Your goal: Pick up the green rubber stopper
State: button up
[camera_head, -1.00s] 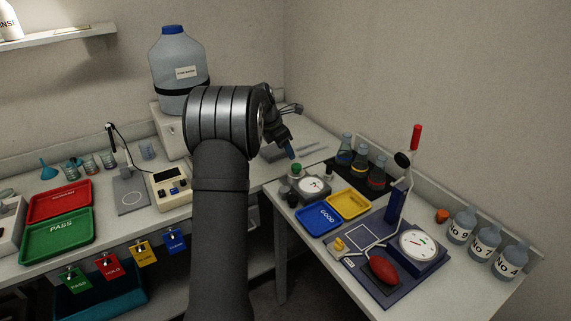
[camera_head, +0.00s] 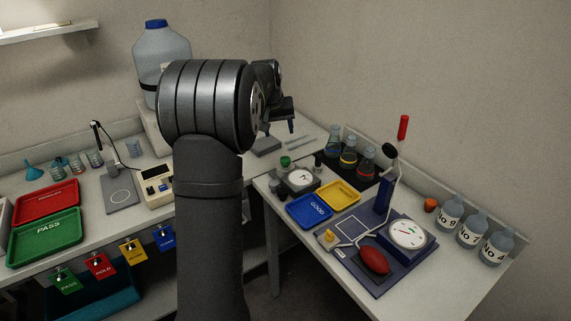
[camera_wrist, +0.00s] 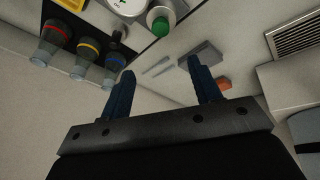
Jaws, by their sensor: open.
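The green rubber stopper (camera_head: 285,160) sits upright near the back corner of the right-hand bench, beside a round dial gauge (camera_head: 301,179). In the wrist view the green stopper (camera_wrist: 161,27) shows at the top, on a pale round-rimmed piece whose kind I cannot tell. My gripper (camera_head: 291,126) is above and behind the stopper in the head view. In the wrist view my gripper (camera_wrist: 160,85) has two blue fingers spread wide with nothing between them. The stopper lies beyond the fingertips, apart from them.
Several flasks with coloured bands (camera_head: 349,158) stand right of the stopper on a dark mat. A blue tray (camera_head: 309,211) and a yellow tray (camera_head: 338,195) lie in front. A large water bottle (camera_head: 160,55) stands behind my arm. A grey block (camera_wrist: 200,52) lies near my fingers.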

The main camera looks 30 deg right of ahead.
jog(key=r+m, duration=0.1)
jog(key=m, duration=0.3)
send_over(285, 159)
jog(key=s+a, duration=0.1)
notch_tip(285, 159, down, 11)
jog(key=shift+a+f, duration=0.1)
jog(key=shift+f, duration=0.05)
jog(key=x, duration=0.5)
jog(key=shift+s+a+f, duration=0.25)
jog(key=c, duration=1.1)
jog(key=shift+r, duration=0.15)
